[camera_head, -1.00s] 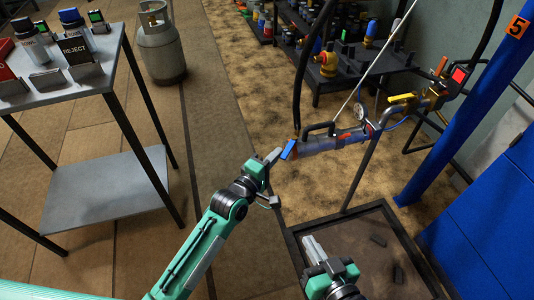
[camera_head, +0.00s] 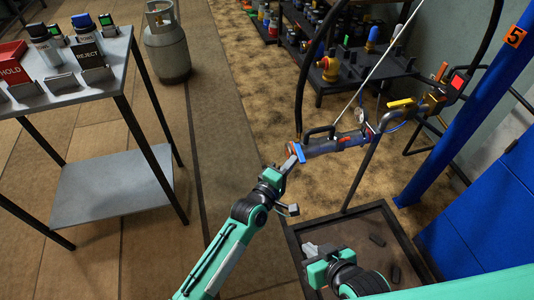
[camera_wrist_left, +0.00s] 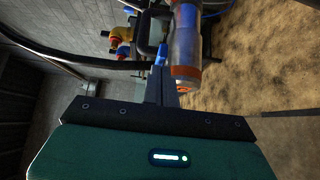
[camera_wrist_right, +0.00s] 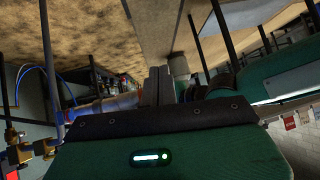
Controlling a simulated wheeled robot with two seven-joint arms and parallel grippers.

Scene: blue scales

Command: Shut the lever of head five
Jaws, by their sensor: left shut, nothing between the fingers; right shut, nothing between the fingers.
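Head five is a grey-blue tubular filling head (camera_head: 335,144) with a black handle, near a blue post with an orange number 5 plate (camera_head: 514,36). A small blue lever (camera_head: 299,152) sits at its left end, and it also shows in the left wrist view (camera_wrist_left: 160,54). My left gripper (camera_head: 292,161) is shut and empty, its tips right at the lever; I cannot tell whether they touch. In the left wrist view the fingers (camera_wrist_left: 160,78) point at the lever. My right gripper (camera_head: 311,250) is shut and empty over the floor tray, well below the head.
A yellow-handled valve (camera_head: 402,103) is on the pipework right of the head. A black-rimmed tray (camera_head: 340,227) lies below. A blue cabinet (camera_head: 480,215) is at right.

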